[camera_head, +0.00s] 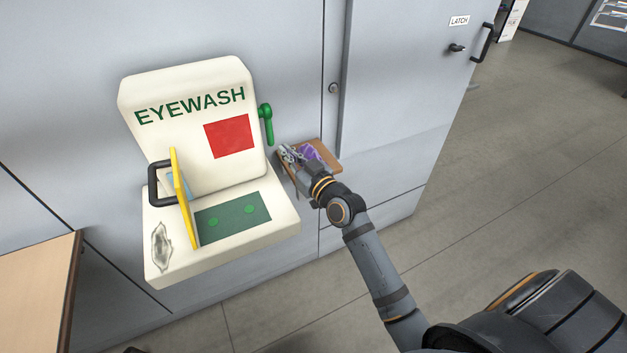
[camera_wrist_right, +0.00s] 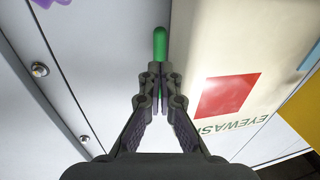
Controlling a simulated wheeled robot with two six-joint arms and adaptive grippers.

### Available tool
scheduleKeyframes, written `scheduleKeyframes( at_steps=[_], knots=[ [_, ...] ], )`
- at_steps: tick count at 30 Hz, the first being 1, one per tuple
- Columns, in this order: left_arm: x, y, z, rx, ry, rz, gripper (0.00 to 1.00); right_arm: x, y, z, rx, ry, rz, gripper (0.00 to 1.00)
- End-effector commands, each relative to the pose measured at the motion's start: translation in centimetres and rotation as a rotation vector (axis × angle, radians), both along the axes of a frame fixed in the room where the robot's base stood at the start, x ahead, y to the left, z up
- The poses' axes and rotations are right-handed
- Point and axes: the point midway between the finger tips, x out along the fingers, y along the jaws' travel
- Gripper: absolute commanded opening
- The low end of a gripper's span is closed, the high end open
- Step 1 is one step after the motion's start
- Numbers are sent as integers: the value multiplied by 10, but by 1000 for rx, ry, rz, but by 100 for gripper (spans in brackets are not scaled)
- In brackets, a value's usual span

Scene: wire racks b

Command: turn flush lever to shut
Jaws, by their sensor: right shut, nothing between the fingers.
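The white eyewash station (camera_head: 134,97) is mounted on the grey wall, with a red square and a dark green panel. The green flush lever (camera_head: 267,125) is on its right side and points down from its pivot. In the right wrist view the lever (camera_wrist_right: 160,45) shows just beyond my fingertips. My right gripper (camera_head: 285,152) is below the lever, beside the station's right side. It is shut and empty in the right wrist view (camera_wrist_right: 160,78). Whether the tips touch the lever cannot be told. My left gripper is out of view.
A yellow flap (camera_head: 184,197) with a black handle (camera_head: 153,184) stands upright on the station. A small brown shelf (camera_head: 329,157) with a purple item (camera_head: 309,152) is close behind my right gripper. A wooden table (camera_head: 35,285) is at lower left. Open floor lies right.

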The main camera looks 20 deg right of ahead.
Motion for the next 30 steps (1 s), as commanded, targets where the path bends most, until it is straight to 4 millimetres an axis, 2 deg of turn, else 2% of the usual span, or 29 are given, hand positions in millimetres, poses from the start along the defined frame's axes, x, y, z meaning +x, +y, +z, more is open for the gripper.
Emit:
scheduleKeyframes(
  at_steps=[3,6,8,13,15,17,22,26,29,30],
  knots=[
    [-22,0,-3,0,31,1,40,-26,-5,-3,-6,4,1,0],
    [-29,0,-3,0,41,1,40,-47,-9,-3,-7,5,3,0],
    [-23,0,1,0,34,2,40,-59,-13,-2,-7,7,2,0],
    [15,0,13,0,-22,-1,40,-84,-18,0,-5,6,1,0],
    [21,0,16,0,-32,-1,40,-89,-20,-1,-4,5,1,0],
    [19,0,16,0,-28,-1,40,-92,-20,-1,-1,3,2,0],
    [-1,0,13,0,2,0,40,-93,-20,-2,-1,2,2,0],
    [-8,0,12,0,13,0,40,-93,-21,-3,-1,4,1,0],
    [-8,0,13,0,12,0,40,-89,-27,-24,-8,42,-15,0],
    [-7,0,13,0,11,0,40,-86,-32,-43,-12,76,-29,0]
  ],
)
